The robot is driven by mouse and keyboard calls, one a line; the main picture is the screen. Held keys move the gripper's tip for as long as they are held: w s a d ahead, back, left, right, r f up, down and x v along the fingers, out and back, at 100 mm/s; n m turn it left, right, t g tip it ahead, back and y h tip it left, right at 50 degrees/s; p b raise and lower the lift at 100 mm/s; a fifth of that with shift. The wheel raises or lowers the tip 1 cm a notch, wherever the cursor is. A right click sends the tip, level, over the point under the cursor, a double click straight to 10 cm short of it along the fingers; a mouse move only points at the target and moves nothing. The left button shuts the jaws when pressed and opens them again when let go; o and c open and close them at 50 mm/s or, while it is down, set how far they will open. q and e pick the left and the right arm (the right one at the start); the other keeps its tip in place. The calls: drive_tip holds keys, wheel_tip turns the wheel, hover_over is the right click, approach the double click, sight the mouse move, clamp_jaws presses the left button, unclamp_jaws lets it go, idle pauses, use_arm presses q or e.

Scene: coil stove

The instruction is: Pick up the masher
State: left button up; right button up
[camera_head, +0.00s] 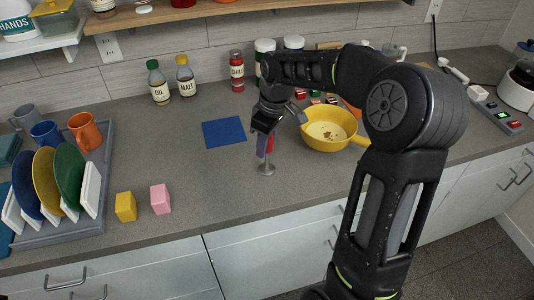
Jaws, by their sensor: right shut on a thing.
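The masher (267,168) is upright over the grey counter, with its round metal head at the bottom. Its upper part is between the fingers of my right gripper (265,140). My right gripper is shut on it from above. I cannot tell whether the masher's head touches the counter or hangs just above it. A red part beside the fingers belongs to the masher or the gripper; I cannot tell which. My left gripper is not in view.
A yellow pan (314,141) stands just right of the masher. A blue mat (224,132) lies to its left. A yellow block (126,207) and a pink block (160,199) sit near the front, beside a dish rack (98,205). Bottles (158,82) stand along the wall.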

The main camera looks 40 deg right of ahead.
clamp_jaws()
wheel_tip(320, 180, up, 10)
drive_tip(key=shift+r+b, duration=0.1)
drive_tip(key=shift+b, duration=0.6)
idle(0.4)
